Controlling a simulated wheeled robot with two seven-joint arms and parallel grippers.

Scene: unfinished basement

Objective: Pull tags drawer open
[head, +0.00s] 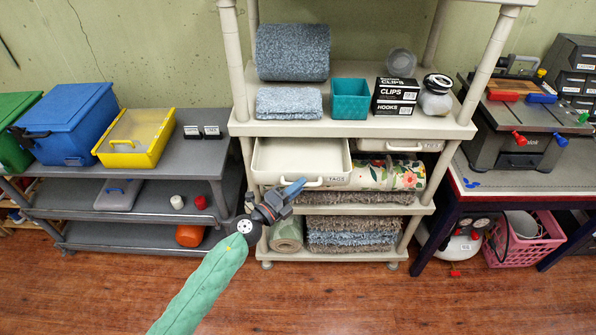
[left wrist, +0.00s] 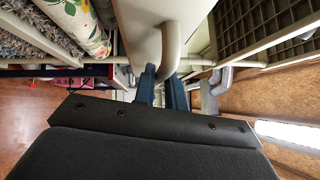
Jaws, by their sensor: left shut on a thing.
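The tags drawer (head: 338,181) is a cream tray under the shelf board, labelled "TAGS" on its front. It stands pulled out part way, and its empty inside shows from above. My left gripper (head: 297,188) comes up from below and is shut on the drawer's handle (head: 311,184), at its left part. In the left wrist view, the blue fingers (left wrist: 162,88) close around the curved beige handle (left wrist: 171,42). The drawer's back end is hidden under the shelf. My right gripper is not in view.
A second drawer (head: 392,146) sits shut to the right. A teal bin (head: 349,100) and black boxes (head: 396,96) stand on the shelf above. A floral roll (head: 400,176) and folded rugs (head: 352,235) lie below. The wooden floor (head: 370,300) in front is clear.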

